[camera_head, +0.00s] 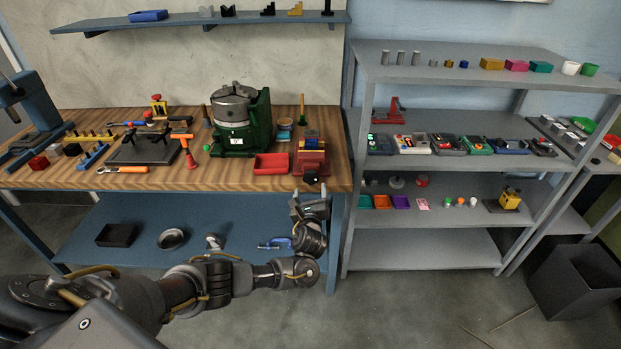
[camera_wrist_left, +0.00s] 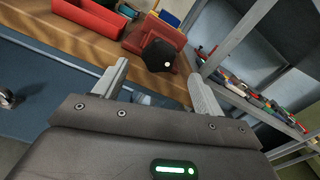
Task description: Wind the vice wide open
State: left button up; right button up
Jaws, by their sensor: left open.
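The red vice (camera_head: 311,160) stands at the front right edge of the wooden bench. Its black star-shaped knob (camera_head: 310,179) faces out over the bench edge. A small blue and yellow part (camera_head: 311,136) shows at the top of the vice; I cannot tell whether the jaws grip it. In the left wrist view the vice (camera_wrist_left: 158,30) and its knob (camera_wrist_left: 158,55) lie beyond the fingers. My left gripper (camera_head: 311,197) is open and empty, just in front of the knob, which shows between its fingers (camera_wrist_left: 160,78) and looks apart from them. My right gripper is not in view.
A red tray (camera_head: 271,164) sits left of the vice, with a green machine (camera_head: 242,125) behind it. The grey shelf rack (camera_head: 352,200) stands close on the right. A blue lower shelf (camera_head: 140,225) holds several items beneath the bench.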

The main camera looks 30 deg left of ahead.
aim_at(310, 178)
pick_arm(q)
jog(key=b+x, duration=0.1)
jog(key=x, duration=0.7)
jog(key=shift+w+a, duration=0.1)
jog(key=shift+w, duration=0.1)
jog(key=c, duration=1)
jog(key=shift+o, duration=0.2)
jog(key=shift+n, duration=0.5)
